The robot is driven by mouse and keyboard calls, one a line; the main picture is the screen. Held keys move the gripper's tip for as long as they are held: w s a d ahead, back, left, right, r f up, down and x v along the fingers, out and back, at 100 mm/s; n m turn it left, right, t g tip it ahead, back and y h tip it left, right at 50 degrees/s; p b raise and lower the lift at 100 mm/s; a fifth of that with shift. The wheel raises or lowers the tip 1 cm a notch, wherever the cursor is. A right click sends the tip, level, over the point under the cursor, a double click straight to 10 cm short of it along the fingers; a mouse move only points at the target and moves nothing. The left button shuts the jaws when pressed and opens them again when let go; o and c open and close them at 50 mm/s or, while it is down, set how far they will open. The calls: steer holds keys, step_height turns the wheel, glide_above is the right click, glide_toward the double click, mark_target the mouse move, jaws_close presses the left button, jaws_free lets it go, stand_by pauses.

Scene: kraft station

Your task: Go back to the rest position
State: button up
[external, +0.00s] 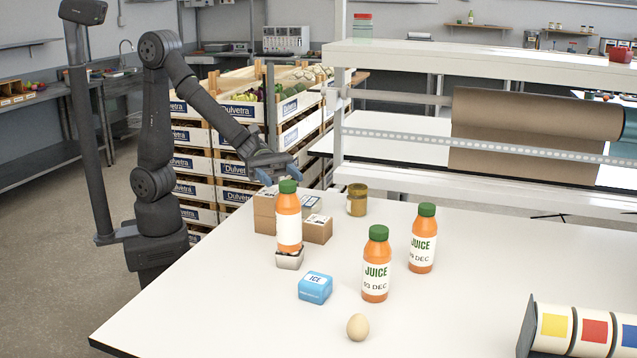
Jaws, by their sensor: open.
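My gripper (279,178) is at the end of my arm on the left, above the table (200,305). Its blue-tipped fingers are open, just over or behind the green cap of a juice bottle (288,222). I cannot tell whether they touch the cap. This bottle stands upright in or on a small metal holder (289,260). Two more upright orange juice bottles stand to the right, a front one (376,270) and a back one (422,240). My gripper holds nothing that I can see.
A blue ice box (315,288) and an egg (357,327) lie in front. Cardboard boxes (318,229) and an amber jar (357,200) stand behind the bottle. A roll rack (575,328) is at right front, a paper roll (530,125) behind. The table's left front is clear.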

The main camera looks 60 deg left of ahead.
steer(key=d, duration=0.6)
steer(key=shift+d, duration=0.2)
step_height(320, 180, up, 4)
steer(key=shift+a, duration=0.15)
steer(key=s+r, duration=0.7)
steer(key=s, duration=0.5)
steer(key=n+t, duration=0.2)
steer(key=t, duration=0.1)
glide_above(290, 186)
steer(key=w+d, duration=0.4)
steer(key=d, duration=0.1)
step_height(290, 186, down, 5)
steer(key=w+f, duration=0.7)
steer(key=w, duration=0.5)
steer(key=shift+a+f, duration=0.35)
steer(key=shift+a, duration=0.1)
steer(key=shift+o, duration=0.2)
